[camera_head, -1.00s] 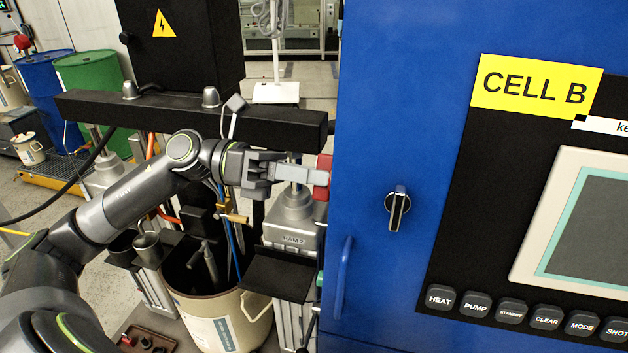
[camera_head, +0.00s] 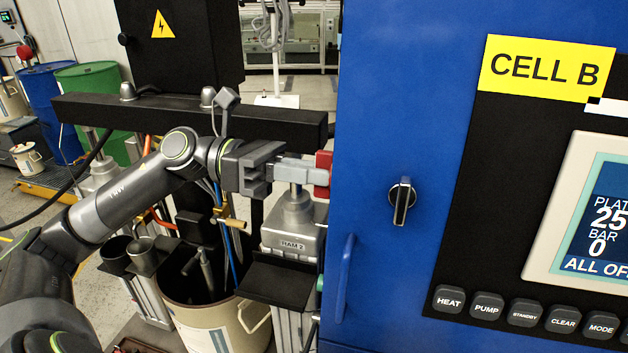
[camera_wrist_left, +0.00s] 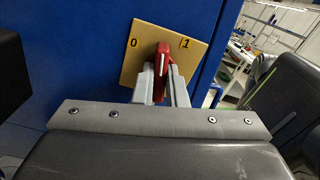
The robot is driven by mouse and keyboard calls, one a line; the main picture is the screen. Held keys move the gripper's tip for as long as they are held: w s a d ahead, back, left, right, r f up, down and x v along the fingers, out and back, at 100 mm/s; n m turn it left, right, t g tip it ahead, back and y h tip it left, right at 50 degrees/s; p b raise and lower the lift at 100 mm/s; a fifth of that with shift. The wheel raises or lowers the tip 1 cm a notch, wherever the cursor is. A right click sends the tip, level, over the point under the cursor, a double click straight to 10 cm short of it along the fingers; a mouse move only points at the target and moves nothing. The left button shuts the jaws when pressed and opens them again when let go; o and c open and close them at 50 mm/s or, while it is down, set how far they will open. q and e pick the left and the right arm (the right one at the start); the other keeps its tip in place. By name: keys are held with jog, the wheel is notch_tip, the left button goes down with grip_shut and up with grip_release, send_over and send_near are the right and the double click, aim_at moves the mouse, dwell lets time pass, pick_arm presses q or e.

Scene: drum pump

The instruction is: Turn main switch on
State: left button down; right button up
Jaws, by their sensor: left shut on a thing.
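The main switch has a red handle (camera_head: 322,174) on the left side of the blue cabinet (camera_head: 385,120). In the left wrist view the red handle (camera_wrist_left: 161,68) stands on a tan plate (camera_wrist_left: 140,45) marked 0 at left and 1 at right. Its white line is near upright, leaning slightly toward the 1. My left gripper (camera_head: 312,175) reaches in from the left, with its two fingers on either side of the handle, shut on it. The cabinet's screen (camera_head: 600,220) is lit and shows "25", "BAR 0" and "ALL OF", cut off by the picture edge.
A black rotary knob (camera_head: 402,200) and a blue door handle (camera_head: 345,278) are on the cabinet front. A row of black buttons (camera_head: 487,306) lies under the screen. Below my arm are the ram (camera_head: 293,240) and an open drum (camera_head: 215,315). A black beam (camera_head: 180,115) runs behind.

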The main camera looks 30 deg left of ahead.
pick_arm(q)
jog(key=shift+f+m+b, duration=0.1)
jog(key=shift+m+b, duration=0.2)
jog(key=shift+m, duration=0.1)
jog(key=shift+f+m+b, duration=0.1)
jog(key=shift+m+b, duration=0.2)
jog(key=shift+b, duration=0.2)
jog(key=shift+m+b, duration=0.7)
jog(key=shift+b, duration=0.3)
jog(key=c, duration=1.3)
grip_release()
jog(key=shift+r, duration=0.2)
